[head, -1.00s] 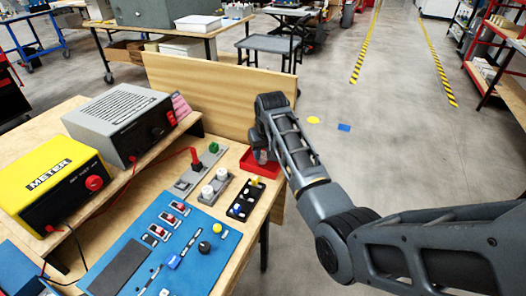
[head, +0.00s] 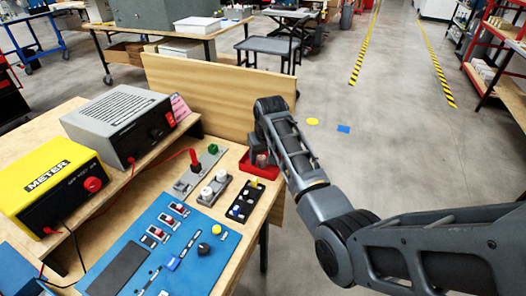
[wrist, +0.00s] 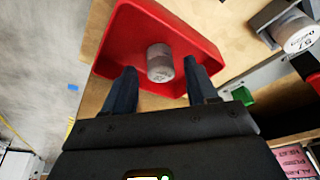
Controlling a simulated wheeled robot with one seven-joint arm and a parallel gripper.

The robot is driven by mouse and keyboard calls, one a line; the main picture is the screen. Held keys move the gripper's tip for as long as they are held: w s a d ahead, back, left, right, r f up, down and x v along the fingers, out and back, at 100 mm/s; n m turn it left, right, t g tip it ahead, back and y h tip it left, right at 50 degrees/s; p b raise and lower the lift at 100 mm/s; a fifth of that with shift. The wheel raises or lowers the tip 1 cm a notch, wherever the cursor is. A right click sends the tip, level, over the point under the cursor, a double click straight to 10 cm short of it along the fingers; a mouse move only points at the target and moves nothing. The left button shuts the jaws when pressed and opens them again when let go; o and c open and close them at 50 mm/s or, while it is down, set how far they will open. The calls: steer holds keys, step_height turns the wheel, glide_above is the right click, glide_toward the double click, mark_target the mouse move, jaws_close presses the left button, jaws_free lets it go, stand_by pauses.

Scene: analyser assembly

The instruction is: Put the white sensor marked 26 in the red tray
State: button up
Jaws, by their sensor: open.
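The red tray (head: 262,173) is at the far right corner of the workbench, and it fills the upper middle of the wrist view (wrist: 117,38). A white and grey cylindrical sensor (wrist: 160,60) is inside the tray; its mark is too small to read surely. It also shows below my wrist in the head view (head: 262,160). My gripper (wrist: 160,74) is open, with one finger on each side of the sensor and a visible gap to each. Another white sensor (wrist: 300,36), marked 57, is in a grey holder outside the tray.
The grey holder with two white sensors (head: 214,186) and a black block with coloured pegs (head: 241,201) lie left of and nearer than the tray. A green piece (head: 213,149) is left of it. A wooden board (head: 205,95) stands along the back edge.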

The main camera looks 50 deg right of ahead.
steer(key=shift+r, duration=0.4)
steer(key=v, duration=1.2)
steer(key=shift+s+r, duration=0.1)
